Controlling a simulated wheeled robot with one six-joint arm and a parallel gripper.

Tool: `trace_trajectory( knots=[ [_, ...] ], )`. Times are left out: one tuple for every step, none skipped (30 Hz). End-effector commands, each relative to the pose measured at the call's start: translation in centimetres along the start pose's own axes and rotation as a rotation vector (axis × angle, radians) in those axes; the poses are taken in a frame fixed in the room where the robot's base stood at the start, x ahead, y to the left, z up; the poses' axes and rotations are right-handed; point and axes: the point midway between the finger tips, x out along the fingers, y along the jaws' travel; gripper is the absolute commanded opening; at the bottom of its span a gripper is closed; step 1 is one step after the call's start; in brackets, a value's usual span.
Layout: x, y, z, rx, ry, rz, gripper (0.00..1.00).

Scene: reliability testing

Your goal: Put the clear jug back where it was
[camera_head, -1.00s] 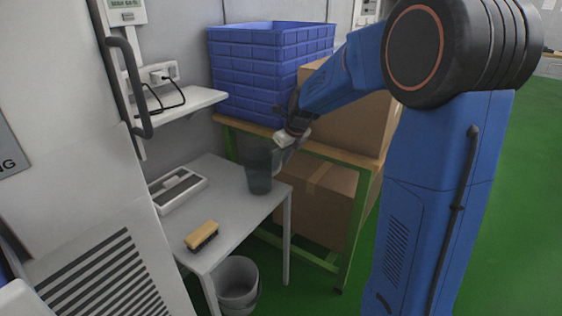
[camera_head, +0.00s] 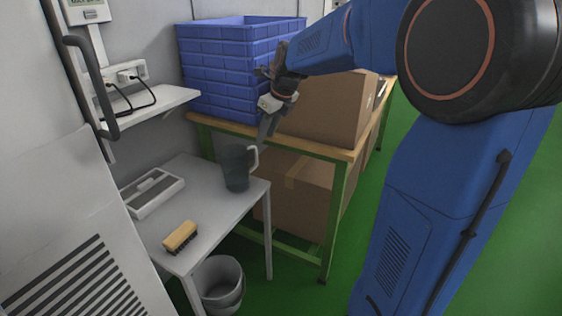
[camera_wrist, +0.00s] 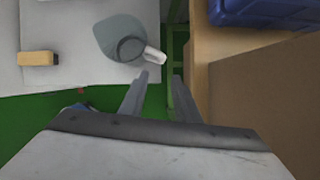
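The clear jug (camera_head: 236,170), a dark see-through pitcher with a pale handle, stands upright on the small white table (camera_head: 208,207), near its right back edge. In the wrist view the jug (camera_wrist: 116,36) is seen from above with its handle toward my fingers. My gripper (camera_head: 266,128) is above and to the right of the jug, apart from it. In the wrist view the two fingers of my gripper (camera_wrist: 157,84) are spread with nothing between them.
A brush (camera_head: 180,236) and a grey-white device (camera_head: 153,193) share the table. A bucket (camera_head: 219,283) stands below. Stacked blue crates (camera_head: 215,75) and a cardboard box (camera_head: 325,108) stand on the wooden-topped green bench (camera_head: 339,152) to the right. A wall shelf (camera_head: 150,108) holds cables above.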

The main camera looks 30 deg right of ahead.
Motion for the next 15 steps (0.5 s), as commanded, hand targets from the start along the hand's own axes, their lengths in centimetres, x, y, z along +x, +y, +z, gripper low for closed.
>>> trace_trajectory(
  knots=[
    [-0.5,0.5,-0.5,-0.044,-0.001,-0.003,0.29],
    [-0.8,0.9,-0.9,-0.083,0.000,-0.006,0.29],
    [-1.2,1.5,-1.5,-0.146,0.002,-0.009,0.29],
    [-1.5,2.0,-2.0,-0.202,0.003,-0.013,0.29],
    [-1.8,2.6,-2.7,-0.264,0.006,-0.017,0.29],
    [-2.4,3.4,-3.5,-0.352,0.008,-0.022,0.29],
    [-2.7,4.0,-4.2,-0.421,0.012,-0.025,0.29],
    [-3.0,4.6,-4.9,-0.490,0.015,-0.028,0.29],
    [-3.4,5.3,-5.9,-0.581,0.020,-0.033,0.29],
    [-3.7,5.9,-6.6,-0.649,0.023,-0.036,0.29],
    [-4.0,6.5,-7.3,-0.717,0.027,-0.039,0.29],
    [-4.3,7.2,-8.3,-0.809,0.033,-0.043,0.29],
    [-4.5,7.7,-9.1,-0.877,0.038,-0.046,0.29],
    [-4.8,8.2,-9.8,-0.945,0.042,-0.048,0.29],
    [-5.1,8.9,-10.8,-1.035,0.048,-0.051,0.29]
  ],
)
